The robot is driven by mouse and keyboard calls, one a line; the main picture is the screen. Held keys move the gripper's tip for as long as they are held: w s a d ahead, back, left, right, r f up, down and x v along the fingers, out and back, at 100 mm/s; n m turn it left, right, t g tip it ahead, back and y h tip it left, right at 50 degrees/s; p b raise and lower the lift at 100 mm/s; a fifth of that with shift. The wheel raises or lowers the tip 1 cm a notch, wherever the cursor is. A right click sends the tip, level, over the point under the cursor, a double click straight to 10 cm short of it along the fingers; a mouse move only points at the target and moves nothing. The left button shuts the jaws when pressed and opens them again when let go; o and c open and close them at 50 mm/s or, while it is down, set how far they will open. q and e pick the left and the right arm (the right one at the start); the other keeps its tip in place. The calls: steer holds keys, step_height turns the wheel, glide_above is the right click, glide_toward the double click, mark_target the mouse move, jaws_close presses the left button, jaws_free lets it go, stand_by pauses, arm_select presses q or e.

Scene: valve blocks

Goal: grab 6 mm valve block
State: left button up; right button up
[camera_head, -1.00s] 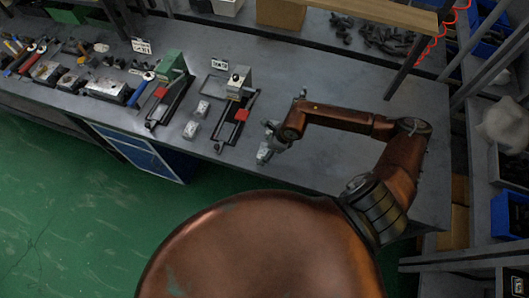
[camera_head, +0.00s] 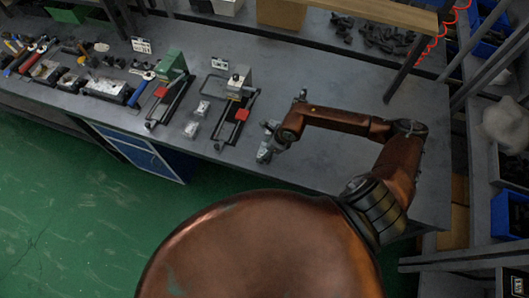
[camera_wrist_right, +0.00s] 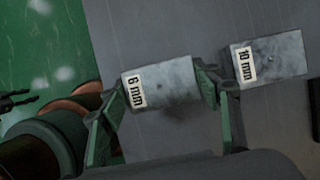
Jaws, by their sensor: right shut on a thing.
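The 6 mm valve block (camera_wrist_right: 160,84) is a grey metal block with a white "6 mm" label. In the right wrist view it sits between the two green-grey fingers of my right gripper (camera_wrist_right: 160,98), which are shut on it. In the head view my right gripper (camera_head: 268,150) is low over the bench near its front edge; the block there is small and hard to make out. A similar block labelled "10 mm" (camera_wrist_right: 270,60) lies just right of the right finger in the wrist view.
Two small pale blocks (camera_head: 190,129) lie left of the gripper, between a green-topped fixture (camera_head: 171,66) and a grey fixture with a red part (camera_head: 241,114). Tools and parts line the bench's left. The bench (camera_head: 330,165) is clear below my right arm.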

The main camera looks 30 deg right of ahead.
steer(key=c, duration=0.4)
steer(key=shift+r, duration=0.1)
